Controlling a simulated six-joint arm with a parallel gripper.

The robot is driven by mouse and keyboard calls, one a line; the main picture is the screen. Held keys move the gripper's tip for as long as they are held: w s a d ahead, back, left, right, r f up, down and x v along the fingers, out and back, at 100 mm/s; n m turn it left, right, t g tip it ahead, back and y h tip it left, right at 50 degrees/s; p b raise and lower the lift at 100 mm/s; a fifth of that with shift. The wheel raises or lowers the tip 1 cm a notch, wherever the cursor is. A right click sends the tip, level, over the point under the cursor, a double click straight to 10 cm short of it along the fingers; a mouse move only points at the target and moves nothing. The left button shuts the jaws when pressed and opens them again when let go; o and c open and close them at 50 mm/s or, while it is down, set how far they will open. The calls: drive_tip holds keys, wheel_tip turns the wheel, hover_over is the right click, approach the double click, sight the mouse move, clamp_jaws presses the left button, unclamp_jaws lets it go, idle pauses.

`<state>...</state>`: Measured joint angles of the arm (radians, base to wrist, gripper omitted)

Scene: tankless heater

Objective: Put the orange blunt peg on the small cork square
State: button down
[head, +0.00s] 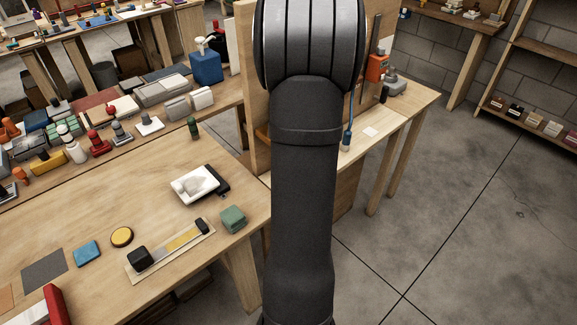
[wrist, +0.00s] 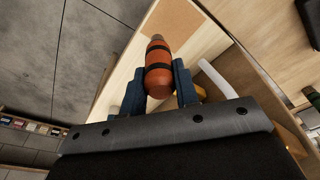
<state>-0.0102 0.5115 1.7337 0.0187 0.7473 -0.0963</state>
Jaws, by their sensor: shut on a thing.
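In the wrist view, my gripper (wrist: 159,82) is shut on an orange peg (wrist: 158,58) with dark bands and a grey tip. The peg points away from the jaws, with a blue finger on each side. A flat tan, cork-coloured patch (wrist: 190,22) lies on a pale wood surface beyond the peg. It looks like the cork square, but its edges are partly cut off. The peg appears apart from it; the gap is hard to judge. In the head view, my arm hides the gripper and peg.
An upright wood panel stands behind my arm. An orange device (head: 376,68) stands at right; open floor lies beyond.

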drive_tip(key=s+a+r+n, duration=0.1)
drive_tip(key=s+a+r, duration=0.15)
drive_tip(key=a, duration=1.35)
drive_tip(key=s+a+r+n, duration=0.1)
drive_tip(key=s+a, duration=0.3)
drive_tip(key=a, duration=1.2)
drive_tip(key=s+a+r, duration=0.1)
drive_tip(key=s+a, duration=0.2)
drive_tip(key=a, duration=1.3)
drive_tip(key=s+a+m, duration=0.1)
drive_tip(key=s+a, duration=1.3)
drive_tip(key=a, duration=0.1)
drive_tip(key=s+a+m, duration=0.1)
drive_tip(key=s+a, duration=0.4)
drive_tip(key=s, duration=0.6)
drive_tip(key=s+a+f+m, duration=0.1)
drive_tip(key=s+a, duration=0.4)
drive_tip(key=s, duration=0.6)
drive_tip(key=shift+s+a+f, duration=0.15)
drive_tip(key=shift+s+a, duration=0.1)
drive_tip(key=shift+s, duration=0.05)
drive_tip(key=shift+f, duration=0.1)
drive_tip(key=shift+f, duration=2.9)
